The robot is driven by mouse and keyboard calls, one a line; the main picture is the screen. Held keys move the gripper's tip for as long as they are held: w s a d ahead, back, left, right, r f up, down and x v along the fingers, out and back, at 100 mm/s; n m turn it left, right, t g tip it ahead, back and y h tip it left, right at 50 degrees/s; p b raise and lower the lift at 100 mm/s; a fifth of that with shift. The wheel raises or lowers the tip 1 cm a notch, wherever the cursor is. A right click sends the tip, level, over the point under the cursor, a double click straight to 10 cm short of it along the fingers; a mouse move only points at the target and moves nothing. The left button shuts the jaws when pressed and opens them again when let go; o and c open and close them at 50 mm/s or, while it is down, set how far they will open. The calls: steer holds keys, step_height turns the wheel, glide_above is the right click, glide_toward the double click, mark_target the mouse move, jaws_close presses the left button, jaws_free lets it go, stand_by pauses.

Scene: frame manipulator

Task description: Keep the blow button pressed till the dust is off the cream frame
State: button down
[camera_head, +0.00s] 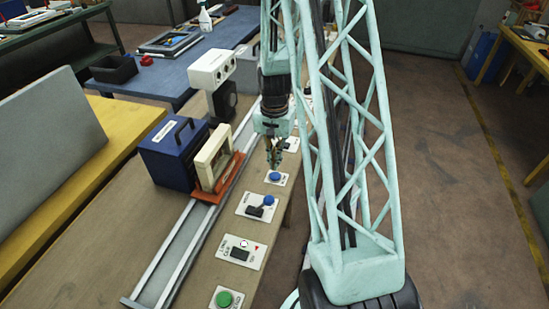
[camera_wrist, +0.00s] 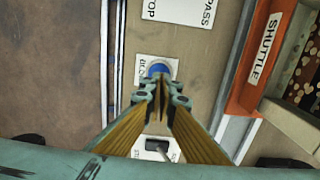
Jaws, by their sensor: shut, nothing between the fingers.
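The blue blow button (camera_head: 274,175) sits on a small white plate at the right edge of the bench. It also shows in the wrist view (camera_wrist: 158,69), partly covered by my fingers. My gripper (camera_head: 274,165) is shut and empty, pointing down with its tips right at the button. I cannot tell whether they touch or press it. The cream frame (camera_head: 213,158) stands upright on the orange shuttle (camera_head: 219,190), left of my gripper. In the wrist view only part of the frame (camera_wrist: 288,123) shows at the right, beside tan and dark speckles.
A dark blue box (camera_head: 170,158) stands left of the frame. A white two-holed head (camera_head: 212,69) stands behind it. A metal rail (camera_head: 176,243) runs along the bench.

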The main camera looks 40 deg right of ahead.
mark_target(275, 176)
steer(key=shift+f, duration=1.95)
steer(key=shift+f+b, duration=0.7)
steer(key=shift+b, duration=0.05)
steer(key=shift+f, duration=0.2)
steer(key=shift+s+a+f, duration=0.2)
steer(key=shift+s, duration=0.05)
steer(key=shift+r, duration=0.1)
step_height(275, 176, up, 14)
steer(key=p, duration=0.2)
steer(key=shift+w+d+r+p, duration=0.2)
steer(key=shift+r+p, duration=0.05)
steer(key=shift+p, duration=0.05)
stand_by(0.7)
